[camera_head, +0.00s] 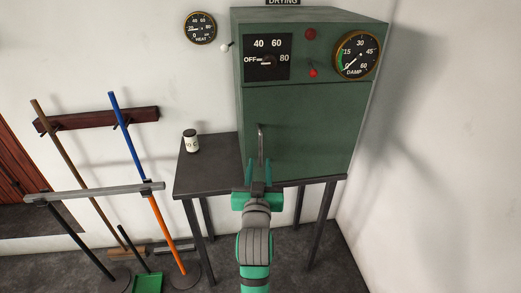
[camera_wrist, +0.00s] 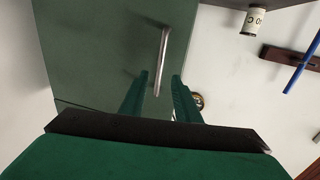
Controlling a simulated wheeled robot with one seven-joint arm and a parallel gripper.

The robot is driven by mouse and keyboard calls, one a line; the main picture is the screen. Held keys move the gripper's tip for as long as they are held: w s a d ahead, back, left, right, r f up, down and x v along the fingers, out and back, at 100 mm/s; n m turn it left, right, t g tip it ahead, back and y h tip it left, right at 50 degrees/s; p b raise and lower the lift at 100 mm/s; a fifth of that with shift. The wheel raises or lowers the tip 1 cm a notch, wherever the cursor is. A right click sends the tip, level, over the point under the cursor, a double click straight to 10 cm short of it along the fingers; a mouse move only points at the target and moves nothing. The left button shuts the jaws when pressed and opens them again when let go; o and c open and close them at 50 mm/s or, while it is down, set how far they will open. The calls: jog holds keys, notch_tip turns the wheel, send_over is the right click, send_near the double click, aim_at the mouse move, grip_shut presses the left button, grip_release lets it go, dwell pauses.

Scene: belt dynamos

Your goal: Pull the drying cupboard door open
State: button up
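The green drying cupboard (camera_head: 310,110) stands on a dark table against the back wall. Its door (camera_head: 315,135) is shut, with a vertical metal bar handle (camera_head: 261,145) near the door's left edge. My gripper (camera_head: 259,173) is in front of the handle's lower part in the head view. In the wrist view the handle (camera_wrist: 162,60) shows beyond and between the two green fingers of my gripper (camera_wrist: 161,82). The fingers are apart, with a gap between them. Whether they reach around the handle's lower end is hard to tell.
A small white jar (camera_head: 190,141) stands on the dark table (camera_head: 205,172) left of the cupboard. Brooms hang from a rack (camera_head: 100,118) at the left, with a grey rail (camera_head: 95,191) before them. A dial panel (camera_head: 268,57) and damp gauge (camera_head: 356,55) sit above the door.

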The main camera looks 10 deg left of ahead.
aim_at(260, 151)
jog(key=w, duration=0.2)
jog(key=w+a, duration=0.1)
jog(key=w, duration=0.5)
jog(key=shift+w+a, duration=0.25)
jog(key=shift+a, duration=0.1)
grip_shut()
